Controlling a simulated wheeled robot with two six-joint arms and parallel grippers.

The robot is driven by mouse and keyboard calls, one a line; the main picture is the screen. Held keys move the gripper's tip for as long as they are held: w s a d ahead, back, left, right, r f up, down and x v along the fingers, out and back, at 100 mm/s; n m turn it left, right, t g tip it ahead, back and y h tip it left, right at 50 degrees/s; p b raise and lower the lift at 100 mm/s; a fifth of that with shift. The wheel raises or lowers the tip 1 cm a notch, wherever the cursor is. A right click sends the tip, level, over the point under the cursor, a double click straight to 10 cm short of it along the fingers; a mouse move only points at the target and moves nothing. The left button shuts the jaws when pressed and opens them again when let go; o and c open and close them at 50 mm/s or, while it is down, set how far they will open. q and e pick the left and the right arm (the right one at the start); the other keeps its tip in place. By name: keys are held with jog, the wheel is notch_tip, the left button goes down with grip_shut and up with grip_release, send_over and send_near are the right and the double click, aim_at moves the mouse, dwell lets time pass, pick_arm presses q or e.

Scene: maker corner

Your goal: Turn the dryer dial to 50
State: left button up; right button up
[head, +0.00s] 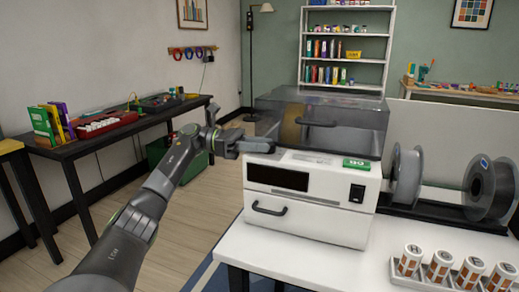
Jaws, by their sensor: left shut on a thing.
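The dryer (315,207) is a white box on the white table, with a dark display (278,178), a black handle below it and a black switch at the right of its front. A clear smoky lid (335,120) rises behind its top. My left gripper (262,146) reaches in from the left to the dryer's upper left front edge. It is shut on what seems to be the dryer dial, which the fingers hide. I cannot read any dial mark or setting. My right gripper is not in view.
Filament spools (406,176) stand on a black holder right of the dryer. A tray of white and orange bottles (438,266) sits at the table's front right. A green label (357,164) lies on the dryer's top. A black side table (150,122) stands at left.

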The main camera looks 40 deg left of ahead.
pick_arm(q)
jog(key=shift+w+m+g+h+b, duration=0.1)
jog(key=shift+m+g+h+b, duration=0.2)
jog(key=shift+m+g, duration=0.3)
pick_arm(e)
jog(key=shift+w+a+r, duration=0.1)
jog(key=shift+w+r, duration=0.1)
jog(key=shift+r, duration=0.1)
pick_arm(q)
jog(key=shift+g, duration=0.3)
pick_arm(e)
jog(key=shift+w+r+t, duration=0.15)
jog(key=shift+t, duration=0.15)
pick_arm(q)
jog(key=o, duration=1)
jog(key=shift+c, duration=0.2)
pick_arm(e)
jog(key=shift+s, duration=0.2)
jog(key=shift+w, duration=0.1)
